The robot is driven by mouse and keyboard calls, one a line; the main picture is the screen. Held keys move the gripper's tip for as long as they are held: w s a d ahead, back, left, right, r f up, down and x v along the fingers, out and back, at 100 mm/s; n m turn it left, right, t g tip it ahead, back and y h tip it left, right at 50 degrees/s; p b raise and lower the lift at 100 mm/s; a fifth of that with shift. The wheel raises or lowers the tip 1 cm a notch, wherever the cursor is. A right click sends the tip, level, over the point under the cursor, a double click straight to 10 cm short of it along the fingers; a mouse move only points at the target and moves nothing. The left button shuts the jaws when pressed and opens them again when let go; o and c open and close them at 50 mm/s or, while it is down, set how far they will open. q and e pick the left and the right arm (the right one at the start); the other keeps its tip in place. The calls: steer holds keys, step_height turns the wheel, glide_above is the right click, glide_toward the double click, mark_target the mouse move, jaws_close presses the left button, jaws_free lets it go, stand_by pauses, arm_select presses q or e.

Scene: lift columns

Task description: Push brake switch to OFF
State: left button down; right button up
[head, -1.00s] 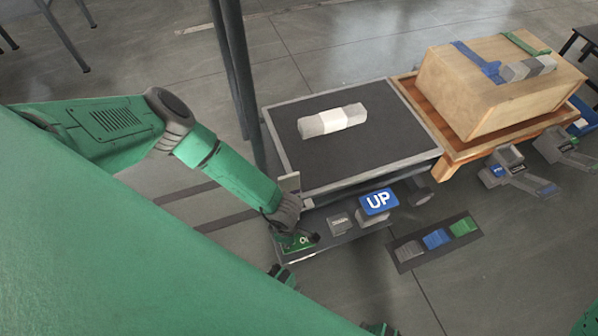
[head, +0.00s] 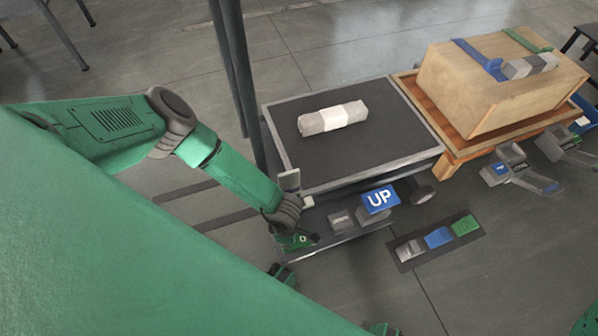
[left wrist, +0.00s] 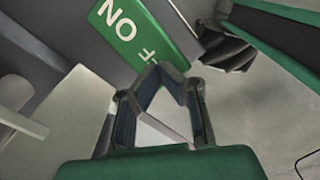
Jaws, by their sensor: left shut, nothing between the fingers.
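The green brake switch plate (head: 287,241) lies at the left end of the control panel in the head view, mostly covered by my gripper. My left gripper (head: 304,244) is over this plate, pointing down. In the left wrist view the left gripper (left wrist: 160,72) is shut and empty, its tips at the plate's lower edge. I cannot tell whether they touch it.
Beside the switch are a grey button (head: 341,220) and a blue UP button (head: 379,199). Behind them a dark lift platform (head: 330,165) carries a grey-and-white block (head: 332,118). A wooden crate (head: 495,85) stands to the right. A floor panel (head: 438,242) has grey, blue and green blocks.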

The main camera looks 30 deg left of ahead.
arm_select(q)
steer(key=shift+f, duration=0.35)
steer(key=shift+f+b, duration=0.35)
steer(key=shift+f, duration=0.05)
stand_by(0.3)
step_height(320, 180, up, 7)
steer(key=p, duration=0.6)
steer(key=shift+r, duration=0.1)
stand_by(0.6)
